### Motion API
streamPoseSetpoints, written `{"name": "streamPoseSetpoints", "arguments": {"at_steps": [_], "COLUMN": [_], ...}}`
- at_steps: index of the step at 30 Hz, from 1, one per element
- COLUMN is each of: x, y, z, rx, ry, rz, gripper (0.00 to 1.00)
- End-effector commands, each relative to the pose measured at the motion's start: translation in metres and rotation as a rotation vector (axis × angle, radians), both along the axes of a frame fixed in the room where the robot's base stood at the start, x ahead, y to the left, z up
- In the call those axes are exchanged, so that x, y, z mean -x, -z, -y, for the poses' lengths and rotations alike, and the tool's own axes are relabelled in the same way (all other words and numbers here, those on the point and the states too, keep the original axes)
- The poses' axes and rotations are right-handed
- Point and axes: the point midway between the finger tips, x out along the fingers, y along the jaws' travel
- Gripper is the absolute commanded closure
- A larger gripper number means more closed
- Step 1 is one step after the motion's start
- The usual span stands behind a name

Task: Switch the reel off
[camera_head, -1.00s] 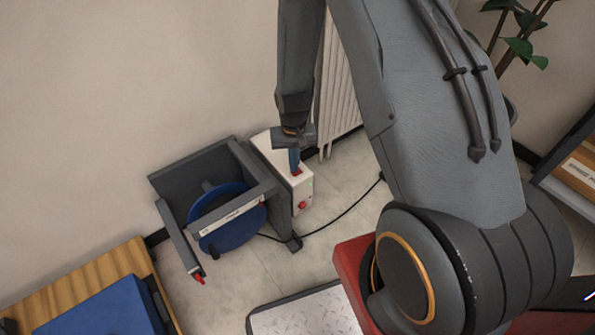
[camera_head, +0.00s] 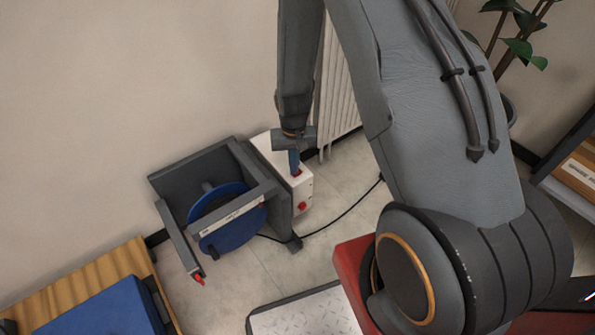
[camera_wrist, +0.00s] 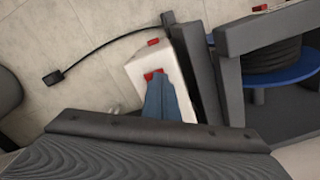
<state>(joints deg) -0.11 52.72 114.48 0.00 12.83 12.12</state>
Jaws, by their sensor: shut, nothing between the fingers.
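The reel (camera_head: 228,218) is a blue disc in a dark grey frame on the floor by the wall; it also shows in the wrist view (camera_wrist: 285,75). A white box (camera_head: 264,146) stands against the frame's right side. It has a red switch (camera_head: 297,173) on top and a red knob (camera_head: 303,205) on its front. My gripper (camera_head: 295,166) is shut and empty, pointing down, with its blue fingertips at the red switch. In the wrist view the fingertips (camera_wrist: 156,80) overlap the red switch (camera_wrist: 149,75) and partly hide it, so contact is hard to tell.
A black cable (camera_head: 345,210) runs across the floor from the reel to a plug by the wall. A white radiator (camera_head: 335,90) stands behind my arm. A wooden bench with a blue case (camera_head: 105,312) is at lower left. Floor in front of the reel is clear.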

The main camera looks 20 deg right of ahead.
Motion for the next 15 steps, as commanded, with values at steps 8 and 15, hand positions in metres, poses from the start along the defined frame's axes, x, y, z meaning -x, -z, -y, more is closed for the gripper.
{"name": "streamPoseSetpoints", "arguments": {"at_steps": [8,15], "x": [0.000,0.000], "y": [-0.023,-0.041], "z": [0.000,0.000], "rx": [0.000,0.000], "ry": [0.000,0.000], "rz": [0.001,0.001], "gripper": [1.00,1.00]}}
